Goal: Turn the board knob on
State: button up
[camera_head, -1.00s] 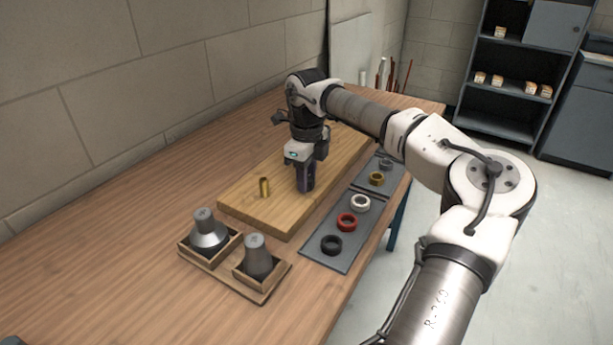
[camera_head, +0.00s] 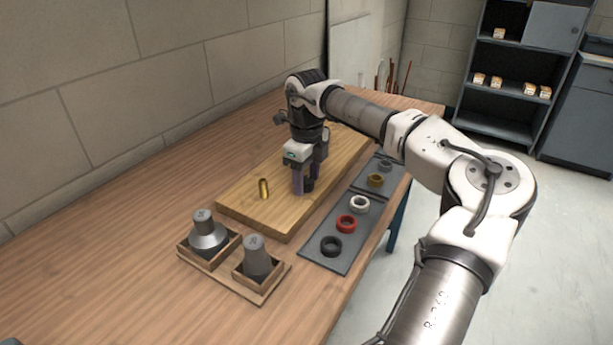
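A wooden board (camera_head: 265,212) lies on the workbench with a short brass post (camera_head: 263,188) standing on it. My gripper (camera_head: 303,187) points down at the board, right of the brass post. Its two fingers show apart from each other, low over the wood. A small dark piece (camera_head: 309,185), perhaps the board knob, shows at the fingertips. The fingers partly hide it, and I cannot tell whether they press on it or which way it is turned.
A grey mat (camera_head: 325,257) right of the board holds black, red and white rings; a second mat behind has more rings. A wooden tray (camera_head: 263,292) with two grey cone-shaped parts stands in front. The bench (camera_head: 120,260) is clear at left. A wall runs behind.

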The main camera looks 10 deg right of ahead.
aim_at(306, 178)
notch_tip(306, 178, up, 14)
jog(key=shift+b, duration=0.35)
jog(key=shift+f, duration=0.1)
dwell(0.4)
